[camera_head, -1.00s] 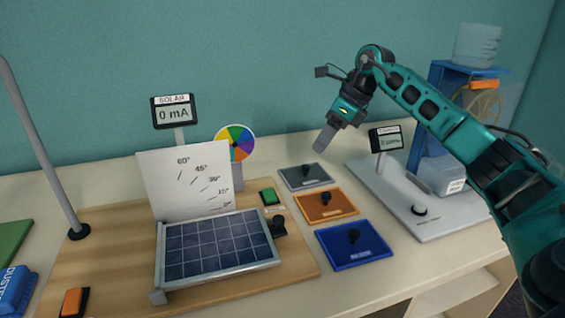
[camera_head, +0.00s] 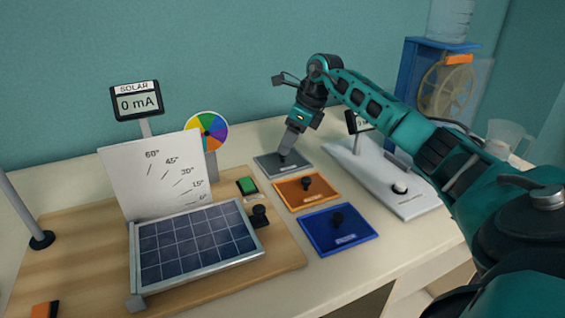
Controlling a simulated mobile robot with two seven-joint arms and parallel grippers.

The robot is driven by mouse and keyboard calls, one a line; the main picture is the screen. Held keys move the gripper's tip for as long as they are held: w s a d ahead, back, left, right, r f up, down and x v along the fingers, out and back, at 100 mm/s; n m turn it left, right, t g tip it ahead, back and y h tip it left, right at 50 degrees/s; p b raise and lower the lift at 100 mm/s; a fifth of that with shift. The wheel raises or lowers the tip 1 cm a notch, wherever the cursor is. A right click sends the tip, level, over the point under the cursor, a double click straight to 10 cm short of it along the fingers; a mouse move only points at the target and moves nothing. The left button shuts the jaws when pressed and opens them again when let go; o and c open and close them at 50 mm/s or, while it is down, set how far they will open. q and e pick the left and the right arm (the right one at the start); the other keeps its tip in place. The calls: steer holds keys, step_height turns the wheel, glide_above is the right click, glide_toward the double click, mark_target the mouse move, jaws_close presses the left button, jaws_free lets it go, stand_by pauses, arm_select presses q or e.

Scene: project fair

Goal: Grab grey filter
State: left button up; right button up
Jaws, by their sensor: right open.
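The grey filter (camera_head: 271,165) is a flat grey plate with a dark knob, lying on the table at the back of a row of three filters. My right gripper (camera_head: 285,152) points down over it, with its fingertips at the knob. The fingers are open and partly cover the knob; whether they touch it I cannot tell. My left gripper is not in view.
The orange filter (camera_head: 307,191) and blue filter (camera_head: 337,231) lie in front of the grey one. The solar panel (camera_head: 197,243) with its angle board (camera_head: 155,172) stands to the left on a wooden board. A white device base (camera_head: 385,178) lies to the right.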

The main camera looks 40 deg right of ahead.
mark_target(282, 157)
steer(key=x, duration=0.3)
steer(key=shift+a+f, duration=0.1)
steer(key=shift+f, duration=0.25)
steer(key=shift+c, duration=0.4)
jaws_close()
